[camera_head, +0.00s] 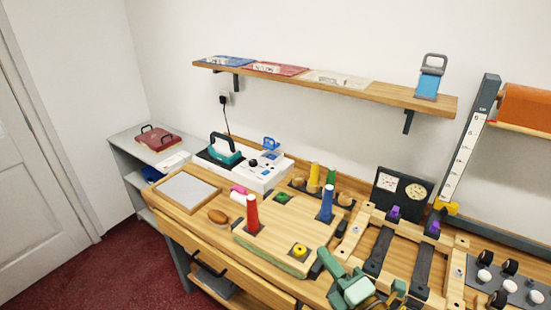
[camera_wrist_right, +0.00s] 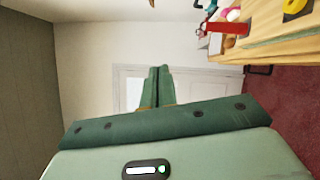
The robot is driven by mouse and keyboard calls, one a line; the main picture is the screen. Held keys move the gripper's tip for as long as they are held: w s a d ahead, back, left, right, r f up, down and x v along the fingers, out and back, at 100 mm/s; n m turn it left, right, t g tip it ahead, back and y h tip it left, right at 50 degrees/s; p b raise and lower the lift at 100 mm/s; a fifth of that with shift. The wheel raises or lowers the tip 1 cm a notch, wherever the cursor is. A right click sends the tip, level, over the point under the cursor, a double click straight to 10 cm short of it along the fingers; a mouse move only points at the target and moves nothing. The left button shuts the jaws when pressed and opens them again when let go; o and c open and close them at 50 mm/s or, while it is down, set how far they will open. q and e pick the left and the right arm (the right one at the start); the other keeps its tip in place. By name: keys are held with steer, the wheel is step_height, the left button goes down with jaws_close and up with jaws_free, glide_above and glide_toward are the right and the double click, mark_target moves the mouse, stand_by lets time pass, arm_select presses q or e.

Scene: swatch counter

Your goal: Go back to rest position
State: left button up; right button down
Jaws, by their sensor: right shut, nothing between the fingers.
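My right gripper (camera_head: 326,258) shows at the bottom of the head view, over the front part of the wooden counter (camera_head: 205,243). Its green fingers point up and to the left, near the peg board's right end. In the right wrist view its two fingers (camera_wrist_right: 157,88) lie together, with nothing between them. The gripper is shut and empty. My left gripper is in neither view.
A red cone (camera_head: 252,214), a blue cone (camera_head: 326,203) and a yellow ring (camera_head: 299,250) stand close to my right gripper. Wooden rails with dark straps (camera_head: 379,252) lie to its right. A shelf (camera_head: 385,92) runs along the back wall. Red carpet (camera_head: 95,272) is clear at left.

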steer(key=s+d+f+m+g+h, duration=0.1)
steer(key=s+d+m+h, duration=0.3)
steer(key=d+m+h, duration=1)
steer(key=s+d+f+m+g, duration=0.3)
steer(key=s+f+g, duration=0.15)
steer(key=s, duration=0.25)
steer(key=s+d+f+m+g, duration=0.2)
steer(key=s+f+g, duration=0.1)
steer(key=s+g, duration=0.25)
steer(key=s+a+f+g+y+b, duration=0.1)
steer(key=s+a+f+b, duration=0.1)
steer(key=f, duration=0.9)
steer(key=s+a+f+y+b, duration=0.1)
steer(key=f+b, duration=0.1)
steer(key=f, duration=0.9)
steer(key=s+a+f+g+y+b, duration=0.1)
steer(key=s+a+f+b, duration=0.1)
steer(key=f, duration=0.9)
steer(key=s+f+m+g+y+b, duration=0.1)
steer(key=s+f+b, duration=0.4)
steer(key=s+f, duration=1.4)
steer(key=f+m+g, duration=0.1)
steer(key=m, duration=0.1)
steer(key=shift+s+d+m+g+y, duration=0.15)
steer(key=shift+d+m+g+y, duration=0.15)
steer(key=shift+d+m+g, duration=0.1)
